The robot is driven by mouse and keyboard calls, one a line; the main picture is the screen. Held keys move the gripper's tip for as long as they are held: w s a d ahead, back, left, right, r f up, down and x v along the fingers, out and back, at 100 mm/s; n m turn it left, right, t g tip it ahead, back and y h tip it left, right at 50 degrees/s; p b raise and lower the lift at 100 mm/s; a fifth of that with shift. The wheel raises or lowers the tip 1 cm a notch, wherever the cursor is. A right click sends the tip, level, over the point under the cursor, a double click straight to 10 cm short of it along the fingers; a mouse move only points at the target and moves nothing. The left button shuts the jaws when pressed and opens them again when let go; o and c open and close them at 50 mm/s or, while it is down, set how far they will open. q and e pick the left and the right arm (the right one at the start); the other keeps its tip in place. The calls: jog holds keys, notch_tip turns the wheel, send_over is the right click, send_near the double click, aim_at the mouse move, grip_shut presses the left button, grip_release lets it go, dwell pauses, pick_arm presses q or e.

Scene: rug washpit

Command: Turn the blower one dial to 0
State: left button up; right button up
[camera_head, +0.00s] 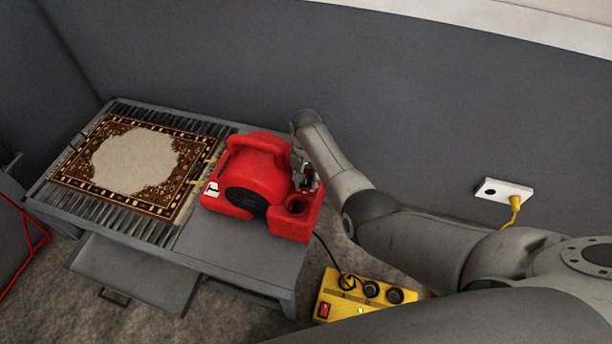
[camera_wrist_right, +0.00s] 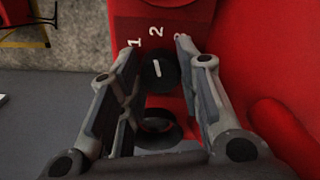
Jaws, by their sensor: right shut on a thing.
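The red blower (camera_head: 258,165) stands on the right end of the grey table. The number 1 shows on its side, so I take it as blower one. In the right wrist view, its black round dial (camera_wrist_right: 160,76) has a white line that points roughly up, towards the 2. The printed 1 and 2 show, and a further mark is partly hidden by a finger. My right gripper (camera_head: 306,181) is at the blower's right part, also in the wrist view (camera_wrist_right: 156,62), its fingers shut on the dial from both sides. My left gripper is out of view.
A patterned rug (camera_head: 137,160) lies on the slatted part of the table (camera_head: 225,245). An open drawer (camera_head: 135,268) juts from the front. A yellow power box (camera_head: 350,299) with a red switch is at the lower right. A white socket (camera_head: 503,190) is on the wall.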

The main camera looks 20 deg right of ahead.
jog(key=n+p, duration=0.1)
jog(key=n, duration=0.2)
jog(key=shift+r, duration=0.1)
jog(key=n+p, duration=0.1)
jog(key=n, duration=0.6)
jog(key=shift+n+p, duration=0.3)
jog(key=shift+p, duration=0.05)
jog(key=shift+n, duration=2.1)
jog(key=o, duration=0.8)
